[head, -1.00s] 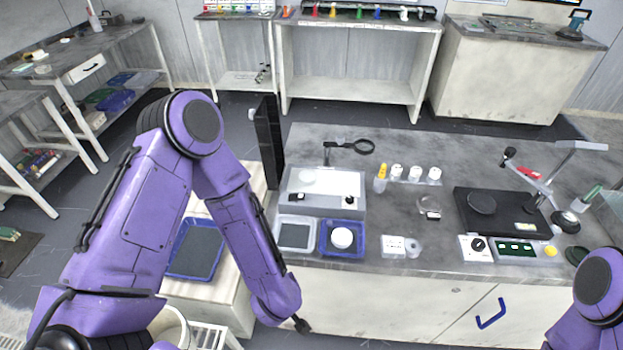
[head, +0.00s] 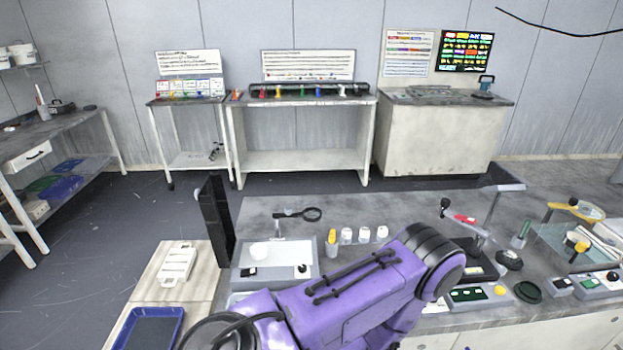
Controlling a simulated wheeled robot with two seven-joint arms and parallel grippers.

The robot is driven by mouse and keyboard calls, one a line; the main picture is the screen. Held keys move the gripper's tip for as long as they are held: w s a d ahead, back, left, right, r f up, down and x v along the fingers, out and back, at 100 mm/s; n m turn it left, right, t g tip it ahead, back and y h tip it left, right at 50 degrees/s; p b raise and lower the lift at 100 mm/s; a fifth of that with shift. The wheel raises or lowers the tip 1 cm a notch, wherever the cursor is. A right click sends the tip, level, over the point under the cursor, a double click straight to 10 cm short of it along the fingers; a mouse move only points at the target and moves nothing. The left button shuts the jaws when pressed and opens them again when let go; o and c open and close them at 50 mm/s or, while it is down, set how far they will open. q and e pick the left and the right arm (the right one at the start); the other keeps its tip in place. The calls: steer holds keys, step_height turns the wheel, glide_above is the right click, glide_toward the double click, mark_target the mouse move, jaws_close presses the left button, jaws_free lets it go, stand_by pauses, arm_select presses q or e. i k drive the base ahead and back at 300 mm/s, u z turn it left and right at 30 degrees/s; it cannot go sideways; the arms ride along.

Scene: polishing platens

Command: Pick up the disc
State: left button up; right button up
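I cannot tell for sure which thing is the disc. A round white piece (head: 260,251) lies on the white tray-like device (head: 305,262) on the grey bench. A dark green round piece (head: 527,292) lies near the bench's front edge on the right. My purple left arm reaches across the lower middle and hides part of the bench, including where the blue bench tray and its white round piece were seen earlier. Neither gripper shows, so whether either holds anything is hidden.
A magnifier (head: 312,214) stands behind the device. Several small bottles (head: 365,234) stand beside it. A black upright panel (head: 215,220) is at the bench's left end. A blue tray (head: 150,330) lies on the low pale surface at lower left. Instruments crowd the right side.

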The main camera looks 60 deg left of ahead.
mark_target(258, 252)
steer(key=z, duration=0.1)
steer(key=i, duration=0.5)
steer(key=u, duration=2.2)
